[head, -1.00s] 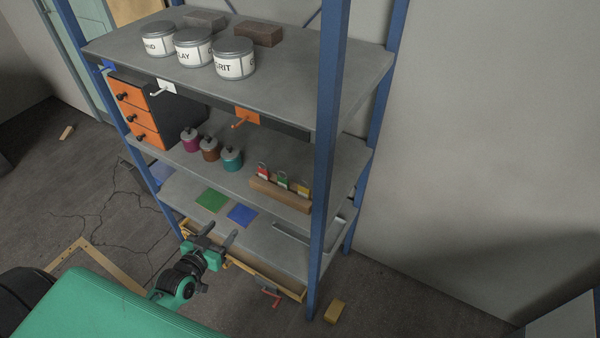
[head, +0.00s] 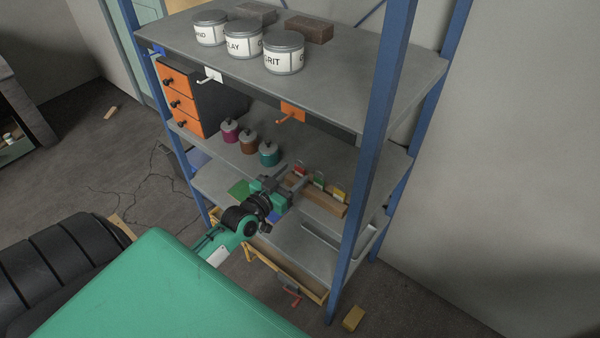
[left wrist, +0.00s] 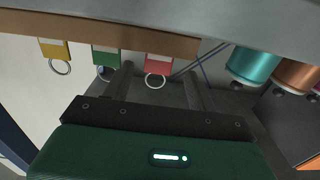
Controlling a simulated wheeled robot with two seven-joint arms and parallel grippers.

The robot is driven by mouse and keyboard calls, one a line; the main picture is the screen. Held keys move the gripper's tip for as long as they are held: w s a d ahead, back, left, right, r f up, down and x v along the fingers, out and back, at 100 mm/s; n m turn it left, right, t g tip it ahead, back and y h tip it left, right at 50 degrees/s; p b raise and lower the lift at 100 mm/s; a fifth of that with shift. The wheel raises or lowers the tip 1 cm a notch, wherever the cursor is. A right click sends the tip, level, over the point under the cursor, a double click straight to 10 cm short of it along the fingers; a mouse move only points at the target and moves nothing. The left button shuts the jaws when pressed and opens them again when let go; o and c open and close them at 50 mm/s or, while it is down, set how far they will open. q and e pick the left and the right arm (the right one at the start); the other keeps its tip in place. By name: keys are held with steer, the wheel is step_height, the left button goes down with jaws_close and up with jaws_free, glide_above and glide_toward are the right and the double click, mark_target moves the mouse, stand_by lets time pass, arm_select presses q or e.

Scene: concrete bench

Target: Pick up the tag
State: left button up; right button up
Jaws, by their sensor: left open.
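Three tags with metal rings stand in a wooden block (head: 322,201) on the middle shelf: a red tag (head: 300,170), a green tag (head: 319,180) and a yellow tag (head: 338,193). In the left wrist view they appear upside down: yellow (left wrist: 54,49), green (left wrist: 105,56) and red (left wrist: 158,66), rings pointing down in the picture. My left gripper (head: 290,182) is open and empty at the block's left end. In the left wrist view the red tag shows between the open fingers (left wrist: 158,88); whether they reach its depth I cannot tell. My right gripper is not in view.
Purple, brown and teal jars (head: 268,154) stand left of the block. The upper shelf (head: 400,75) hangs above, with an orange hook (head: 291,112) at its front edge. A blue post (head: 375,150) rises at right.

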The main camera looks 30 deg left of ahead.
mark_target(299, 169)
arm_select(q)
steer(key=shift+w+d+p, duration=0.2)
steer(key=shift+w, duration=1.2)
steer(key=shift+w+d+p, duration=0.15)
steer(key=shift+w+p, duration=0.05)
steer(key=shift+w, duration=1.2)
steer(key=c, duration=1)
